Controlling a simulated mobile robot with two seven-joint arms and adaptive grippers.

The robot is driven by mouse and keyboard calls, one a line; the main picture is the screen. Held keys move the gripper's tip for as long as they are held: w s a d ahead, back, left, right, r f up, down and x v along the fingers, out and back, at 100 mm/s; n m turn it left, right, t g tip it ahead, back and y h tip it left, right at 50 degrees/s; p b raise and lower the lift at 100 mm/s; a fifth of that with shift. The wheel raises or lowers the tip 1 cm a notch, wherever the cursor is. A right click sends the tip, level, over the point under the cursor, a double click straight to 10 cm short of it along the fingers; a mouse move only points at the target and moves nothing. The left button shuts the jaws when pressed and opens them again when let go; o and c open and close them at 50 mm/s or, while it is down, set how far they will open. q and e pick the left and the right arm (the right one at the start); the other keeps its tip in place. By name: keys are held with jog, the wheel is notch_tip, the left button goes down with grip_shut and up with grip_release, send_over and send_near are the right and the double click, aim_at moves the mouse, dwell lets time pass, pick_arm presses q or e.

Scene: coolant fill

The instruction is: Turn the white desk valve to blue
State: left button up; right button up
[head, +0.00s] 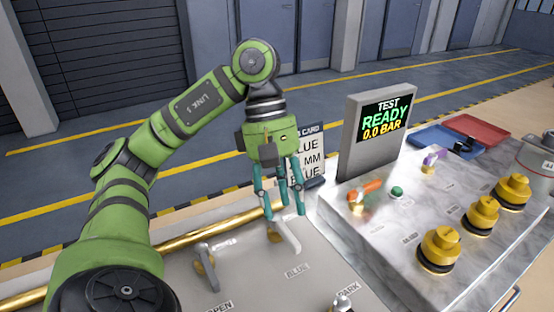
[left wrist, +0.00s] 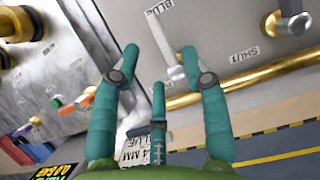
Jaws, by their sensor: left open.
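The white desk valve is a pale lever (head: 289,238) on the grey desk, partly hidden by my fingers in the head view. Its free end points toward the BLUE label (head: 297,271). My left gripper (head: 284,207) is open, just above and behind the lever, with teal fingers pointing down. In the left wrist view, the lever (left wrist: 164,38) shows beyond the gap between the fingertips (left wrist: 160,58), its upper end close to the BLUE label (left wrist: 160,7). I cannot tell whether a finger touches it. My right gripper is not in view.
Another pale lever (head: 207,266) stands left, near an OPEN label (head: 220,306). A brass pipe (head: 190,242) runs along the desk's back edge. A TEST READY screen (head: 384,115), an orange-handled valve (head: 366,192) and several brass knobs (head: 440,248) are right. A card (head: 308,160) stands behind the gripper.

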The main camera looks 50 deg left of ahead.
pick_arm(q)
jog(key=v, duration=0.7)
dwell(0.4)
dwell(0.4)
